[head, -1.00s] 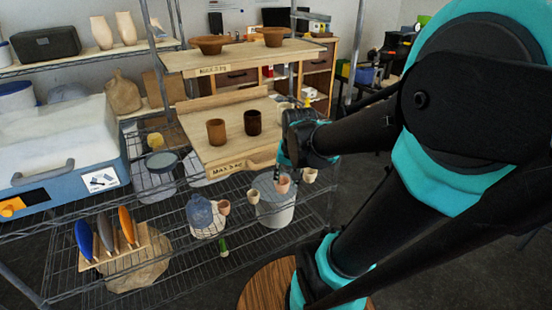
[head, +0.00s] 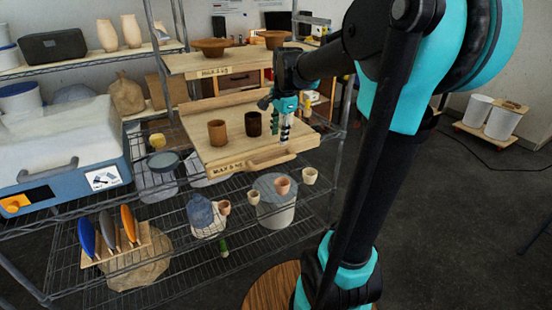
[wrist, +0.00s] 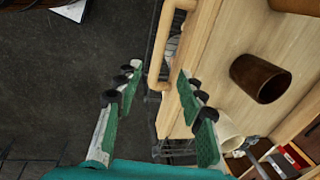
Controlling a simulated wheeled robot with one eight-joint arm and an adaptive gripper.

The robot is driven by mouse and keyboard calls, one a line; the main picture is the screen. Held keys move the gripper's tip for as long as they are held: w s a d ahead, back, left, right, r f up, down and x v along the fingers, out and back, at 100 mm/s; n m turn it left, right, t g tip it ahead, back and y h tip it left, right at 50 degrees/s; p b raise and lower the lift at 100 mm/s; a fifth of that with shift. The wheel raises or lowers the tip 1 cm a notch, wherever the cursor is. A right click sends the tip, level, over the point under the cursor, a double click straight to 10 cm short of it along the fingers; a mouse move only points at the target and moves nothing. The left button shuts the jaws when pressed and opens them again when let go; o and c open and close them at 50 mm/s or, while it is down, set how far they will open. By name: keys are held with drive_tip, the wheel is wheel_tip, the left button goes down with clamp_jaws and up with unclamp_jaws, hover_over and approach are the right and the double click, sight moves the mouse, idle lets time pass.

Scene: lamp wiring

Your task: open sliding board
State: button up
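The sliding board (head: 240,152) is a pale wooden shelf board with a "MAX 5 KG" label on its front edge, at mid height on the wire rack. Its wooden bar handle (head: 272,159) runs along the front edge. My gripper (head: 285,138) points down near the board's right front, by the handle. In the wrist view, my gripper (wrist: 157,78) has its green-padded fingers spread apart. The handle (wrist: 164,50) shows at the top, its near end between the fingertips in the picture. I see no contact with it and cannot tell the height gap.
Two brown cups, a lighter one (head: 217,133) and a darker one (head: 253,124), stand on the board. A fixed wooden shelf (head: 190,64) with bowls is above. Small pots (head: 283,185) and a round container (head: 277,210) are on the wire shelf below. Open floor lies to the right.

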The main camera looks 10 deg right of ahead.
sight(276, 160)
drive_tip(key=f, duration=0.3)
drive_tip(key=w+f, duration=0.1)
drive_tip(key=f, duration=0.3)
drive_tip(key=w+f, duration=0.1)
drive_tip(key=f, duration=0.3)
drive_tip(key=shift+a+f, duration=0.2)
drive_tip(key=shift+a, duration=0.15)
clamp_jaws()
